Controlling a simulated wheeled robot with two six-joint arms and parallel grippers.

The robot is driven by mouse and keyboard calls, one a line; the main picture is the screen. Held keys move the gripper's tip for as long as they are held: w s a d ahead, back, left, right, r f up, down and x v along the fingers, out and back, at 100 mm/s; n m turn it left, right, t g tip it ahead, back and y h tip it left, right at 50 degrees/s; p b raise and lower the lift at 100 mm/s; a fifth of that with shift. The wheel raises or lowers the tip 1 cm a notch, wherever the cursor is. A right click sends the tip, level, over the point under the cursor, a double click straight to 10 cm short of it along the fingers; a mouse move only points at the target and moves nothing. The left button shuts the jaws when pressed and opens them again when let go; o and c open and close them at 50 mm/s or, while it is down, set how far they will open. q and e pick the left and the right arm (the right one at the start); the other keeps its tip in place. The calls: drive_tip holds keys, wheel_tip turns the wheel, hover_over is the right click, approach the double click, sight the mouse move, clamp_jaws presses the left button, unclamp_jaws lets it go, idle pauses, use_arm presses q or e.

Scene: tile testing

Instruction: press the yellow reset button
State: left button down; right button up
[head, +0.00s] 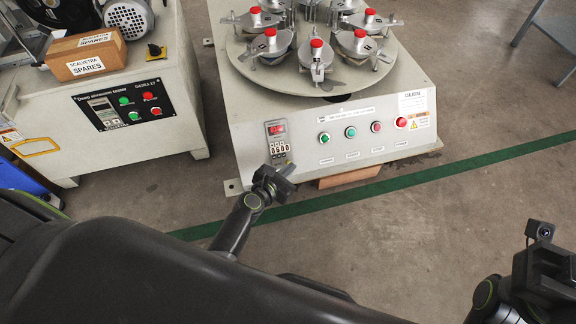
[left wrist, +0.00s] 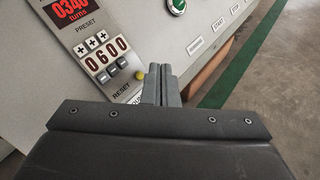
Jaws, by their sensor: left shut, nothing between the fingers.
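The yellow reset button (left wrist: 139,75) is small and round. It sits at the lower right of the counter panel, beside the printed word RESET, in the left wrist view. My left gripper (left wrist: 159,72) is shut and empty, its fingertips just right of the button in that picture; I cannot tell whether they touch it. In the head view my left gripper (head: 286,171) is in front of the lower part of the counter panel (head: 277,140), and I cannot make out the button there. Part of my right arm shows at the lower right, its fingers out of view.
The counter panel is on a grey machine (head: 250,125) with round push buttons and a red-knobbed turntable (head: 310,80). Another tester (head: 165,130) stands left, with a cardboard spares box (head: 85,55) on top. A green line (head: 400,183) crosses open floor.

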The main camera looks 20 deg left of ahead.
use_arm(q)
drive_tip(key=shift+w+a+f, duration=0.35)
drive_tip(key=shift+w+f, duration=0.1)
idle(1.8)
drive_tip(key=shift+w+a+f+b, duration=0.2)
drive_tip(key=shift+w+f+b, duration=0.05)
drive_tip(key=shift+b, duration=0.2)
drive_tip(key=shift+w+a+f, duration=0.1)
drive_tip(key=shift+w+f, duration=0.1)
idle(0.4)
idle(0.4)
drive_tip(key=shift+s+d+r+p, duration=0.35)
drive_tip(key=shift+s+r+p, duration=0.05)
drive_tip(key=shift+s+r, duration=0.05)
